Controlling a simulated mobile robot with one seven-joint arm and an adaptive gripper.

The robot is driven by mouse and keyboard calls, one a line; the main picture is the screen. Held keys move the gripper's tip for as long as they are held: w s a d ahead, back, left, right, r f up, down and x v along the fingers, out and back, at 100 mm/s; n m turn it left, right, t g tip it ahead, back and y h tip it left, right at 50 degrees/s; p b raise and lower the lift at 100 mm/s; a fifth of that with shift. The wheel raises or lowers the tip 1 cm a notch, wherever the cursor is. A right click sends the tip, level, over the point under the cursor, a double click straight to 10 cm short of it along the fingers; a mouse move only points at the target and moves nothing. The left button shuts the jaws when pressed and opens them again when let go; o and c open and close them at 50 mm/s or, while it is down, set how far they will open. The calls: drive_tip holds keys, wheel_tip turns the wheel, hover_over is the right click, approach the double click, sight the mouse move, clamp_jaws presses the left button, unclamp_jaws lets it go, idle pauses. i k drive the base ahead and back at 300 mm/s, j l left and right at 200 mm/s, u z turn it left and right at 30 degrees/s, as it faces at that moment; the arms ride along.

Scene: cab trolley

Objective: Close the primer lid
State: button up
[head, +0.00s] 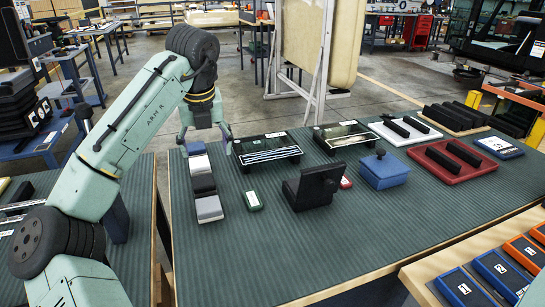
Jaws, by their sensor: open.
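My gripper (206,145) points down over the back left of the green ribbed table (330,245). Its fingers are spread and nothing shows between them. It is left of a black box with light strips (267,149). A black box (310,188) stands near the middle of the table, with an upright panel raised on it like an open lid. My gripper is apart from it, to its back left. A blue box (384,173) with a dark knob on top looks closed. I cannot tell from any label which one is the primer box.
A row of grey, white and black blocks (204,188) lies under and in front of my gripper. A red tray (463,166) and a white tray (405,134) hold black bars. The table's front is clear.

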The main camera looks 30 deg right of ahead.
sight(318, 182)
drive_tip(key=z, duration=1.2)
